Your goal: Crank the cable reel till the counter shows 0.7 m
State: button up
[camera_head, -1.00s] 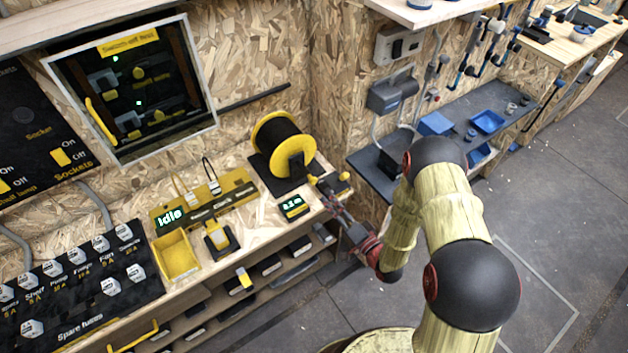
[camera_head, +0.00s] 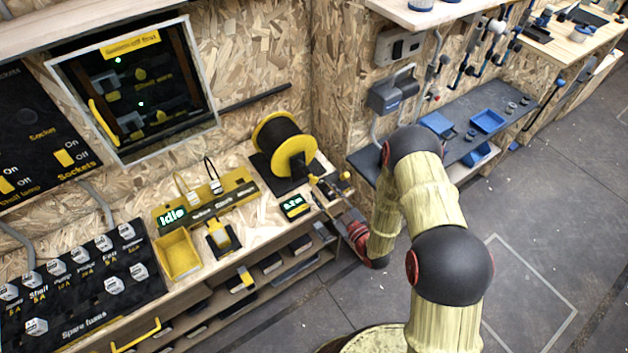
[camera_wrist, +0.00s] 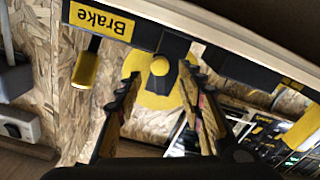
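The cable reel (camera_head: 286,142), a black drum with a yellow flange, stands at the right end of the bench. Its small counter (camera_head: 294,206) has lit green digits, perhaps 0.2 m, too small to read surely. My gripper (camera_head: 318,186) is at the reel's front, by the crank. In the wrist view my gripper's fingers (camera_wrist: 160,77) are spread. A round yellow knob (camera_wrist: 159,65) shows between their tips, with a gap visible on each side. Behind it is a yellow disc, partly hidden by the fingers. The head view mostly hides the crank.
A yellow-handled lever (camera_wrist: 85,70) hangs by the "Brake" label (camera_wrist: 102,20), beside the knob. A panel with an "Idle" display (camera_head: 172,216) and a yellow bin (camera_head: 178,254) stand left on the bench. A side shelf (camera_head: 465,150) with blue trays is at right.

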aim_at(315, 182)
jog(key=b+x, duration=0.1)
jog(key=x, duration=0.5)
jog(key=shift+w+a, duration=0.2)
jog(key=shift+w, duration=0.05)
jog(key=shift+c, duration=0.9)
jog(key=c, duration=0.7)
grip_shut()
